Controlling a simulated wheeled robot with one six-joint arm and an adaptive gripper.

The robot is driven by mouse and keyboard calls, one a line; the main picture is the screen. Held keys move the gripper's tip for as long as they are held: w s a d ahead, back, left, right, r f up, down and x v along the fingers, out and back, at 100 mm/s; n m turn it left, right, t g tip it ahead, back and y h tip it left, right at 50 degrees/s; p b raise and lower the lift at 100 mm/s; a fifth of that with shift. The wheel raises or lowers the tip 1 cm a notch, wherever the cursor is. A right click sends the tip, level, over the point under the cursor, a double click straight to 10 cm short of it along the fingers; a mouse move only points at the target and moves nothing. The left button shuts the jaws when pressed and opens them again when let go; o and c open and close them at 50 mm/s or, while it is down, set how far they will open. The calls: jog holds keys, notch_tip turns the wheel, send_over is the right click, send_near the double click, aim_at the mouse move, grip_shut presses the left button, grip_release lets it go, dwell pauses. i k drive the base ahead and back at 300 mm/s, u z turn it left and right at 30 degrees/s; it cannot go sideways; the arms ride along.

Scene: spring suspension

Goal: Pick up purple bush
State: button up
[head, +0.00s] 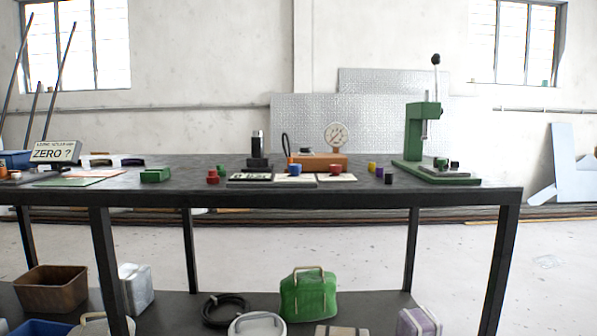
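A small dark purple bush (388,178) stands on the dark workbench (455,193), right of the middle and near the front edge. Just behind it and to its left is a small blue-purple piece (379,172), and beyond that a yellow piece (371,167). These pieces are very small in the head view, so their exact shape is hard to tell. My gripper does not show in this view.
A green press (414,135) stands right of the bush. White cards with a red piece (335,170) and a blue piece (295,169) lie to its left. A dial gauge (337,137) stands behind. Cases and bins sit under the bench.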

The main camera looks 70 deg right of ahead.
aim_at(379, 172)
jog(key=u, duration=0.4)
jog(key=k, duration=1.2)
jog(key=z, duration=0.6)
